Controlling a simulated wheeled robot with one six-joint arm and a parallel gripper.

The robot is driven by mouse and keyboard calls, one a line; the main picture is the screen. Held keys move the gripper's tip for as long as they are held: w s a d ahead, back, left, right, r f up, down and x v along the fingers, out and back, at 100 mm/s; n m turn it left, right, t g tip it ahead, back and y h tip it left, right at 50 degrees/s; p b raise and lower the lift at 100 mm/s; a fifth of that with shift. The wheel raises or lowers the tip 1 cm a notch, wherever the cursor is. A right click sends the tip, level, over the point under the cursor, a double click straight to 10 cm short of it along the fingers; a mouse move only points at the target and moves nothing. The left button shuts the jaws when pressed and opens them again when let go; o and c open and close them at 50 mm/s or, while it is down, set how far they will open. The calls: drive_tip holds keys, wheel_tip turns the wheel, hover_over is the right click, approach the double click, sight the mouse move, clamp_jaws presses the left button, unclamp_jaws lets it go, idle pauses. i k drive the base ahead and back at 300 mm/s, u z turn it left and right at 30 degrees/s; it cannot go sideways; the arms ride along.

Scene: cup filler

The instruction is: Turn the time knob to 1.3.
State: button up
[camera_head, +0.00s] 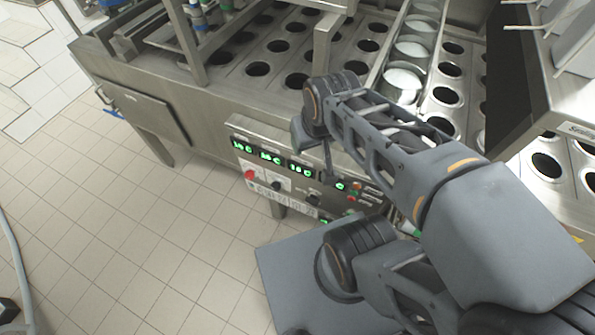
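The control panel (262,140) is on the front of the steel cup filler, with green lit displays (270,156) along its upper part. A dark knob (314,199) sits on the lower right of the panel, and another dark knob (276,186) sits to its left. The labels are too small to tell which is the time knob or where it points. My gripper (327,168) hangs from my wrist in front of the right part of the panel, above the right knob. It hides part of the panel. Its fingers are too small to read as open or shut, and I cannot tell whether it touches anything.
A red button (250,175) is at the panel's left, with small coloured buttons (354,189) at its right. The machine's plate with round cup holes (258,69) lies behind. A steel box (560,85) stands at the right. Tiled floor (130,210) is free at left.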

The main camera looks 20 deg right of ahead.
sight(276, 184)
drive_tip(key=u, duration=0.5)
drive_tip(key=k, duration=0.65)
drive_tip(key=u, duration=0.9)
drive_tip(key=k, duration=0.6)
drive_tip(key=i, duration=0.85)
drive_tip(key=u, duration=0.25)
